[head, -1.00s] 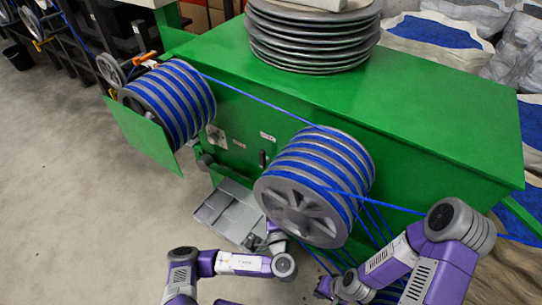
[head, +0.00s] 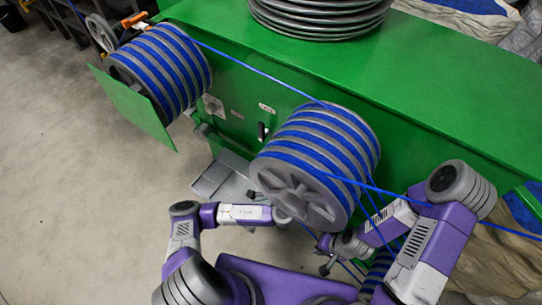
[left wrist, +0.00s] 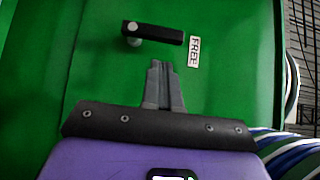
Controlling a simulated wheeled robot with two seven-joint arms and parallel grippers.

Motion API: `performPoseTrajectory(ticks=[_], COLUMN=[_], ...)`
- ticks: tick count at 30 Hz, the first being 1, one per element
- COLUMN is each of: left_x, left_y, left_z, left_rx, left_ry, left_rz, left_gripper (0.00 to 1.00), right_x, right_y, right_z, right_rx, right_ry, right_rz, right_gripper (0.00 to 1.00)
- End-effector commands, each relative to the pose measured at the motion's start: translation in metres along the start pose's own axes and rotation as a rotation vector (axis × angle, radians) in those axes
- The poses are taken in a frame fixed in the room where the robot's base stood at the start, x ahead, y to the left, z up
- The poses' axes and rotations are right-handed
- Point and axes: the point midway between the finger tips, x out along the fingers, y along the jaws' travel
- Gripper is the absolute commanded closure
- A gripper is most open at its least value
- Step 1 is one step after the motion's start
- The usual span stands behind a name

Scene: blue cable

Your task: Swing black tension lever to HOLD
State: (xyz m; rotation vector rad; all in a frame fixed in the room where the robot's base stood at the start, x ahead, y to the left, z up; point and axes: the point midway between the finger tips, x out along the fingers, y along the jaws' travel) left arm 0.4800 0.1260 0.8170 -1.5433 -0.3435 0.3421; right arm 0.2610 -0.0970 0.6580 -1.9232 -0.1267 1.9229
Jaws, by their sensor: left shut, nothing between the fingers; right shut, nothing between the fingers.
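The black tension lever (left wrist: 153,33) shows on the green panel in the left wrist view. It turns on a grey pivot (left wrist: 133,41) at its left end, and its free end points at the FREE label (left wrist: 194,52). In the head view the lever (head: 262,131) stands roughly upright on the machine's front. My left gripper (left wrist: 163,68) is shut and empty, its tips just below the lever in the wrist picture; contact does not show. My right gripper (head: 325,268) is shut and empty, low beside the striped drum. A HOLD label cannot be read.
A large blue-striped drum (head: 322,150) sits right of the lever, close to my left wrist. Another cable drum (head: 165,70) with a green plate stands at left. Taut blue cable (head: 250,70) runs between them. A grey tray (head: 225,175) lies below. Floor at left is clear.

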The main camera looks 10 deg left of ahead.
Motion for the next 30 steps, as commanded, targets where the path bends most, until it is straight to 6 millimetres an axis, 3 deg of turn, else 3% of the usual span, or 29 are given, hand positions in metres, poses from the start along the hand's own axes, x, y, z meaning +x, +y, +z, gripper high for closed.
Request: performPoseTrajectory(ticks=[6, 12, 30], left_x=[0.042, 0.066, 0.074], left_y=[0.002, 0.001, -0.001], left_z=[0.001, 0.0, 0.004], left_rx=[0.001, 0.001, 0.0], left_ry=[-0.003, -0.001, -0.007], left_rz=[-0.003, -0.001, 0.001], left_gripper=[1.0, 1.0, 1.0], right_x=[0.013, 0.019, 0.017], right_y=[0.005, 0.007, 0.006], right_z=[-0.001, -0.001, -0.001], right_rx=[0.0, 0.0, 0.0], right_ry=[0.0, 0.0, 0.0], right_rz=[0.0, 0.0, 0.0], right_gripper=[1.0, 1.0, 1.0])
